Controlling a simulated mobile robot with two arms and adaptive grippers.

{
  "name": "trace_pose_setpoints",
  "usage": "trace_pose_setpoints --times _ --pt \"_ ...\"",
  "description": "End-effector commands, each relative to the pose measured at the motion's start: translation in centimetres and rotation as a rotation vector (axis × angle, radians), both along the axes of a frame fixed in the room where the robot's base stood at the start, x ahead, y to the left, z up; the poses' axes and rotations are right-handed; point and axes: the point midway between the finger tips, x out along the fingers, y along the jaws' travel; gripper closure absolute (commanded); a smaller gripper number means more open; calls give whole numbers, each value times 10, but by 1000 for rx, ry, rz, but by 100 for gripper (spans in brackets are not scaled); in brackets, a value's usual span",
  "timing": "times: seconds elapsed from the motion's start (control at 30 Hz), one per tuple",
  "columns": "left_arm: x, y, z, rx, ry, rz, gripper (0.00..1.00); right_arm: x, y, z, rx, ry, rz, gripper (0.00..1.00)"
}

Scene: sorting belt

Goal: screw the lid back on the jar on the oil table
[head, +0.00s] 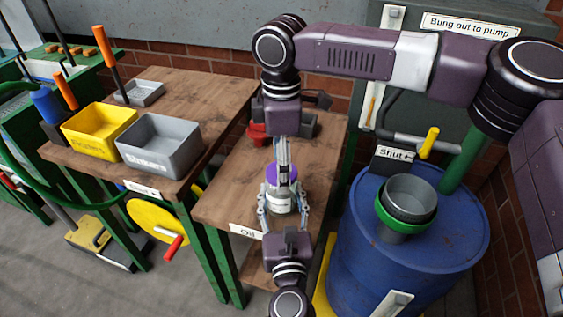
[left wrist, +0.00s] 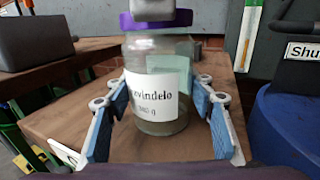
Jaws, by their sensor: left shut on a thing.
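The glass jar (head: 280,207) with a white label stands upright near the front of the wooden oil table (head: 217,207). It also shows in the left wrist view (left wrist: 150,100). My left gripper (head: 282,192) reaches in from the front, low, and is shut around the jar, one finger on each side. The purple lid (head: 271,174) is at the jar's mouth; whether its thread is engaged cannot be seen. My right gripper (head: 283,178) points down from above, a grey finger in front of the lid; its other finger is hidden, so its grip is unclear.
A red container (head: 257,133) and a grey box stand at the back of the oil table. To the right is a blue drum (head: 405,260) with a grey cup in a green ring. A second table at left carries yellow (head: 98,130) and grey (head: 160,147) bins.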

Motion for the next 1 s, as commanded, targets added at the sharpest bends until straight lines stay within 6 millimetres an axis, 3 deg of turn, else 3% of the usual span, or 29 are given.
trace_pose_setpoints --times 0.03,0.4,0.67,0.87,1.0 --pt "0 0 0 1 0 0 100 0 0 0 0 0 0 41" --pt "0 0 0 0 0 0 100 0 0 0 0 0 0 80" --pt "0 0 0 1 0 0 100 0 0 0 0 0 -7 81" --pt "0 0 0 0 0 0 100 -1 0 -1 3 4 -179 81" --pt "0 0 0 0 0 0 100 0 0 0 0 0 -169 81"
